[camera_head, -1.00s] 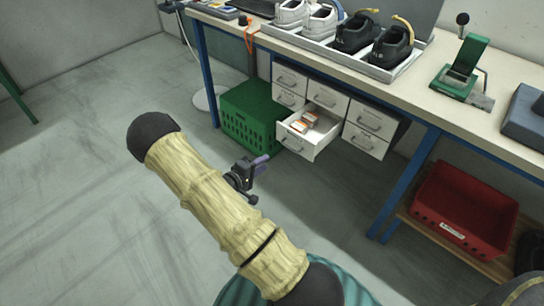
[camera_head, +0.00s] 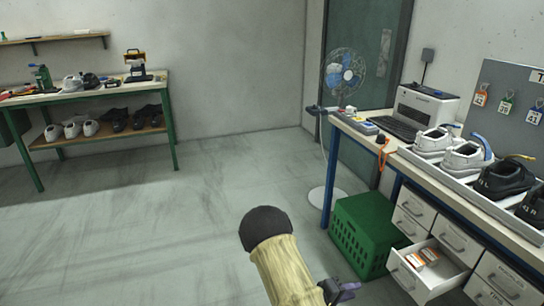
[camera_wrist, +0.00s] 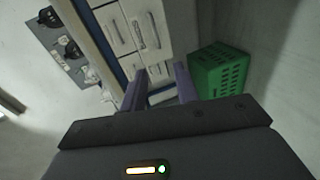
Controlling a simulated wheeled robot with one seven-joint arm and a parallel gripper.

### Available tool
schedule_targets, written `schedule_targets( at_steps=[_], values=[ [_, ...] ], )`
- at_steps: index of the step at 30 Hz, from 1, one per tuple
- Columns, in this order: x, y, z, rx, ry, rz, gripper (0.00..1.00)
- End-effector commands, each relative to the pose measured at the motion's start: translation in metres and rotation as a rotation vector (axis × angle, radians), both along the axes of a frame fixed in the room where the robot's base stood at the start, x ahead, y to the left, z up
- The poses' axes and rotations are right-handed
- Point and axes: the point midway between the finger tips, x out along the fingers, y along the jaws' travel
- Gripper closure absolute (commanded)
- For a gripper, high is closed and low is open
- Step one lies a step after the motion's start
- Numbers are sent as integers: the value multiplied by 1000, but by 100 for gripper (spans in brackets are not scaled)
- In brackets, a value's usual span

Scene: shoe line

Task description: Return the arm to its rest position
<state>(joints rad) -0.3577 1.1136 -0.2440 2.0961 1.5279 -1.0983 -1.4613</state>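My gripper (camera_head: 343,291) shows at the bottom of the head view, beyond my tan-sleeved arm and in front of the drawer unit. In the wrist view my gripper's two purple fingers (camera_wrist: 159,88) stand apart with nothing between them, so it is open and empty. My forearm hides part of the gripper in the head view. The gripper is apart from the bench, the drawers and the crate.
An open drawer (camera_head: 408,277) with small orange-and-white boxes sticks out under the bench (camera_head: 455,190). A green crate (camera_head: 360,240) stands on the floor beside it. A fan (camera_head: 343,75) stands behind. The floor (camera_head: 150,230) on the left is clear.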

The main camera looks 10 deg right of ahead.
Motion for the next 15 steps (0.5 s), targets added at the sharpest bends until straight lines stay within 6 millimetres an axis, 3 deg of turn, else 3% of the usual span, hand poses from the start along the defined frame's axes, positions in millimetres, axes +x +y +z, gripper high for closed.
schedule_targets(
  at_steps=[5, 9, 15],
  values=[
    [22, 16, 9, 239, -116, 62, 69],
    [37, 40, 23, 501, -214, 113, 69],
    [37, 82, 54, 845, -281, 156, 69]
  ],
)
